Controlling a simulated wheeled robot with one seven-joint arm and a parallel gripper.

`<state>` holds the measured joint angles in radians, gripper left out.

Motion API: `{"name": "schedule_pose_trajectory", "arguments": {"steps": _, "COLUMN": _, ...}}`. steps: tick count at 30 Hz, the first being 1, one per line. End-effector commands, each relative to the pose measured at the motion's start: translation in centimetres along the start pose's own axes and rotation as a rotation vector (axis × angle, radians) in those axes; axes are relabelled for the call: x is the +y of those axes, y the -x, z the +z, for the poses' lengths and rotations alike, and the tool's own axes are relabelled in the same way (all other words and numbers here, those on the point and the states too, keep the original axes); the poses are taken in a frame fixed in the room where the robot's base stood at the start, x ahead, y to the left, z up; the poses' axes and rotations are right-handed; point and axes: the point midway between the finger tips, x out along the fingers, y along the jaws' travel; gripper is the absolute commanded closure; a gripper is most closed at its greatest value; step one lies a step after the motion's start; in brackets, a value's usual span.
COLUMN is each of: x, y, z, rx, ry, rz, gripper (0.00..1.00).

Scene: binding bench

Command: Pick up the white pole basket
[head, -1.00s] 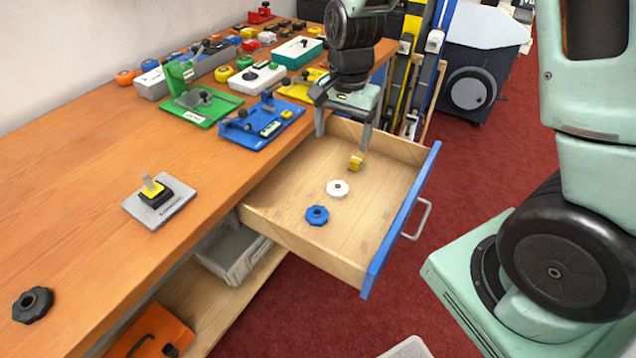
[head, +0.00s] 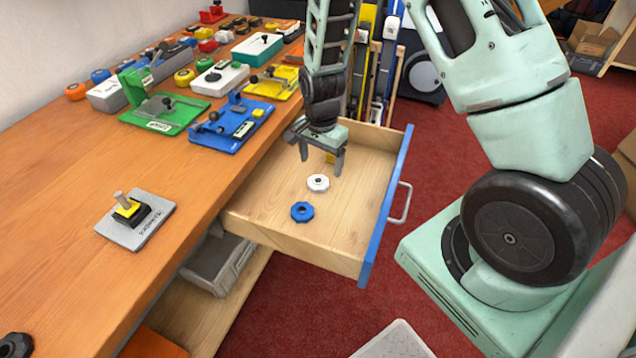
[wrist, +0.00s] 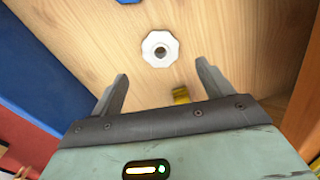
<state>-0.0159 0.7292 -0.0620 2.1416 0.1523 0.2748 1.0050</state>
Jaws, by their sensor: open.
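The white pole basket (head: 318,183), a small scalloped disc with a centre hole, lies flat on the bottom of the open wooden drawer (head: 352,218). It also shows in the wrist view (wrist: 149,49), just beyond the fingertips and roughly midway between them. My gripper (head: 321,167) is open and empty, pointing down into the drawer, above and slightly behind the white basket. It also shows in the wrist view (wrist: 162,74). The fingers are apart from the basket.
A blue basket (head: 302,212) lies in front of the white one. A yellow piece (head: 331,157) lies behind, partly hidden by my gripper. The drawer's blue front (head: 386,208) and wooden walls surround them. The bench (head: 60,205) with bindings on jigs is left.

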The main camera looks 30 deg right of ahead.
Motion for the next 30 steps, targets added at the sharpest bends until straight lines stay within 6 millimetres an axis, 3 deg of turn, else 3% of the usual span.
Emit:
{"name": "schedule_pose_trajectory", "arguments": {"steps": 15, "x": -0.2, "y": -5.4, "z": 0.9, "rx": -0.001, "ry": 0.001, "rz": 0.001, "gripper": 0.21}}
{"name": "schedule_pose_trajectory", "arguments": {"steps": 23, "x": -0.3, "y": -5.6, "z": 0.9, "rx": 0.0, "ry": 0.0, "rz": 0.0, "gripper": 0.21}}
{"name": "schedule_pose_trajectory", "arguments": {"steps": 28, "x": -0.3, "y": -5.5, "z": 0.9, "rx": 0.0, "ry": 0.0, "rz": 0.0, "gripper": 0.68}}
{"name": "schedule_pose_trajectory", "arguments": {"steps": 30, "x": -0.3, "y": -5.5, "z": 0.9, "rx": 0.0, "ry": 0.001, "rz": 0.0, "gripper": 0.69}}
